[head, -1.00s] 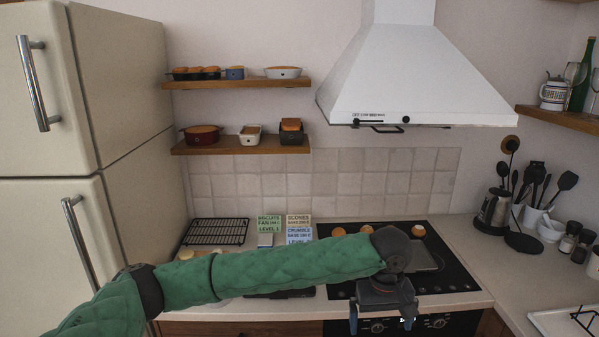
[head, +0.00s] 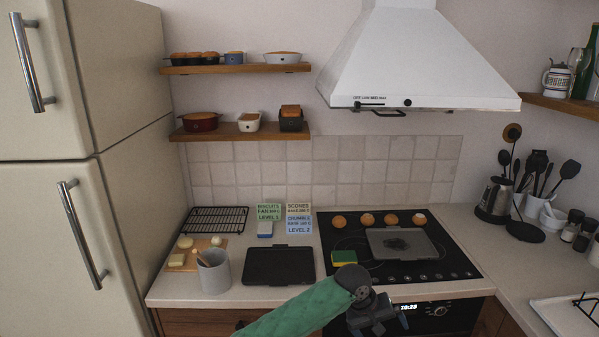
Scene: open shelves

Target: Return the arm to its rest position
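My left arm's green sleeve enters at the bottom of the head view and reaches up to the right. My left gripper (head: 379,324) hangs in front of the oven, below the counter's front edge. Its fingers are spread apart with nothing visible between them, so it is open. My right gripper is not in view.
On the counter (head: 222,293) are a grey crock (head: 213,274), a black tray (head: 279,266), a cutting board (head: 180,262) and a wire rack (head: 217,220). A yellow-green sponge (head: 344,258) and a grey baking tray (head: 428,243) lie on the cooktop (head: 451,267). The hood (head: 415,70) overhangs it.

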